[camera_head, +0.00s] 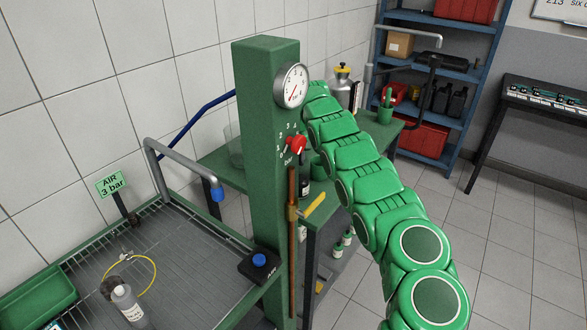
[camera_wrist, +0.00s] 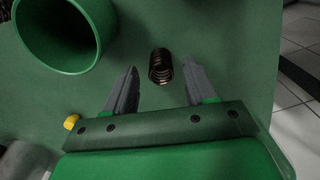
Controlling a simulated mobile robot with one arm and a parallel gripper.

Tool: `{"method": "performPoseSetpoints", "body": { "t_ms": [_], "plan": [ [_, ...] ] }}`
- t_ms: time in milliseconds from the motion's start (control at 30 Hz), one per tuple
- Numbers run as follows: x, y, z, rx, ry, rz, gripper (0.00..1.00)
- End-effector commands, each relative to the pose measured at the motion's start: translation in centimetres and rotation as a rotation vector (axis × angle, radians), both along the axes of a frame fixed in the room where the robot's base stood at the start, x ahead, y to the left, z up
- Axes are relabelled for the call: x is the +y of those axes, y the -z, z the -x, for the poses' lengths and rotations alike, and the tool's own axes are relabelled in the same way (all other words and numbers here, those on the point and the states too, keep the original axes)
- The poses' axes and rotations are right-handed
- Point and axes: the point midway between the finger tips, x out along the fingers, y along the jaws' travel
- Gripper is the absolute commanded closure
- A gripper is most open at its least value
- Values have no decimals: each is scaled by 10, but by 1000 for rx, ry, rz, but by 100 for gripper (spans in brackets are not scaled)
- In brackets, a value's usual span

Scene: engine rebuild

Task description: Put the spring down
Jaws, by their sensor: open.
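The spring (camera_wrist: 161,66) is a dark coil with a coppery tint. The fingers do not touch the spring. In the head view my green arm reaches toward the green table behind the column, and the gripper and spring are hidden there.
A green cup (camera_wrist: 65,35) stands left of the spring. In the head view a green column (camera_head: 262,150) with a gauge (camera_head: 291,86) stands before the table. A silver canister (camera_head: 341,88) and a green pot (camera_head: 385,112) are at the back. The table edge is right of the spring.

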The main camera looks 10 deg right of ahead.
Motion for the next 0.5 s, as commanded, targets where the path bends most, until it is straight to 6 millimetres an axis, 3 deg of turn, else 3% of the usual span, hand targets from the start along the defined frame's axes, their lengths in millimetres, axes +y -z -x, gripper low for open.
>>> {"method": "performPoseSetpoints", "body": {
  "t_ms": [300, 500],
  "plan": [
    [2, -61, -1, -5, -4, 1, 45],
    [2, -83, -1, -2, -4, 1, 45]
  ]
}}
